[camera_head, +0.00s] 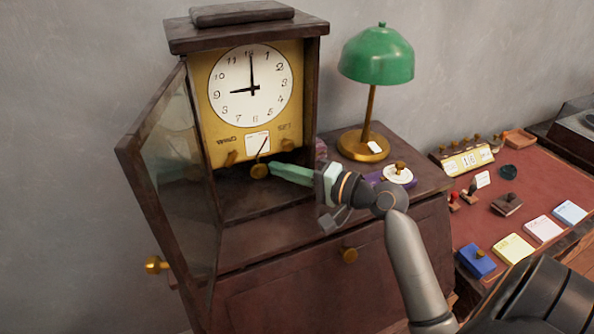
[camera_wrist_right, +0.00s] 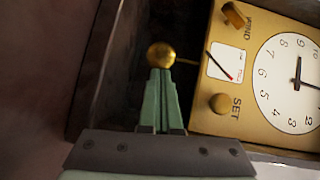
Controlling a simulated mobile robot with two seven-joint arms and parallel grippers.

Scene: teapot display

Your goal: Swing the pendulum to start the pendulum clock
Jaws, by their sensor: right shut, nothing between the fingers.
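The wooden pendulum clock (camera_head: 254,88) stands on a cabinet with its glass door (camera_head: 180,180) swung open to the left. Its hands show about nine o'clock. The pendulum's round brass bob (camera_head: 260,171) hangs below the gold face plate, in the open lower part of the case. My right gripper (camera_head: 274,170) reaches in from the right with its green fingers shut and empty. In the wrist view the fingertips (camera_wrist_right: 161,74) are right at the bob (camera_wrist_right: 161,55), seemingly touching it. A thin rod runs from the bob towards the plate. My left gripper is not in view.
A green lamp (camera_head: 377,55) stands right of the clock on the cabinet (camera_head: 330,275). The wind knob (camera_wrist_right: 233,14) and set knob (camera_wrist_right: 220,103) stick out of the face plate near the fingers. A desk (camera_head: 520,190) with stamps and notes is at the right.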

